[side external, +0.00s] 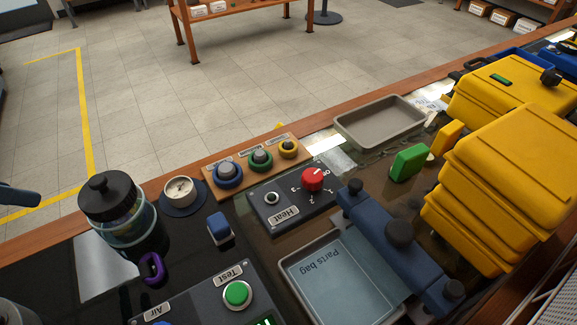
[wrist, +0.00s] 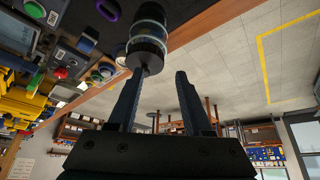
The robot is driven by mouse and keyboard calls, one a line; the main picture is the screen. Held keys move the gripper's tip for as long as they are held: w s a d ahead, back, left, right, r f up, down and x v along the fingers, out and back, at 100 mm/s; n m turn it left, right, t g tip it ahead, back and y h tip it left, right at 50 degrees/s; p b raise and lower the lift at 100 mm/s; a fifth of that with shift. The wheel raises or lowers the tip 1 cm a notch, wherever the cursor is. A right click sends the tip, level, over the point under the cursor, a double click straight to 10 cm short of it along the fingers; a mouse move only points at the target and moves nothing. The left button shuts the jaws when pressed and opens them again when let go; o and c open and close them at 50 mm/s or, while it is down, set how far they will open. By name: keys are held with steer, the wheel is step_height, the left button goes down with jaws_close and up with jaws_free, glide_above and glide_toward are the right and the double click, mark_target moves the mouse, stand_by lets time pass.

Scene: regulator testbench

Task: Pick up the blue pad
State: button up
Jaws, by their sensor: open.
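The blue pad (side external: 219,226) is a small blue block with a pale lower edge. It sits on the dark bench between the round gauge (side external: 180,191) and the Test button box (side external: 237,293). In the wrist view the blue pad (wrist: 87,44) is at the upper left, well away from my fingers. My gripper (wrist: 161,74) is open, with nothing between its two dark fingers. A dark blue piece at the left edge of the side view looks like one of my fingertips, left of the black-lidded jar and far from the pad.
The black-lidded jar (side external: 117,212) stands left of the pad, with a purple ring (side external: 152,268) nearby. Blue, green and yellow knobs on a wooden board (side external: 212,172) and a Heat box (side external: 269,218) lie behind and right. An empty grey tray (side external: 345,137) and yellow cases (side external: 490,205) are farther right.

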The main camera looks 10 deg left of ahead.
steer(key=o, duration=0.6)
steer(key=shift+c, duration=0.2)
steer(key=w+d+r+m, duration=0.1)
steer(key=w+r+m, duration=0.1)
steer(key=w+r, duration=0.2)
steer(key=m+g, duration=0.6)
steer(key=m, duration=0.1)
glide_above(217, 222)
steer(key=f, duration=1.4)
steer(key=shift+w+a+f, duration=0.1)
steer(key=shift+w, duration=0.1)
steer(key=shift+s+f, duration=0.15)
steer(key=shift+f, duration=2.45)
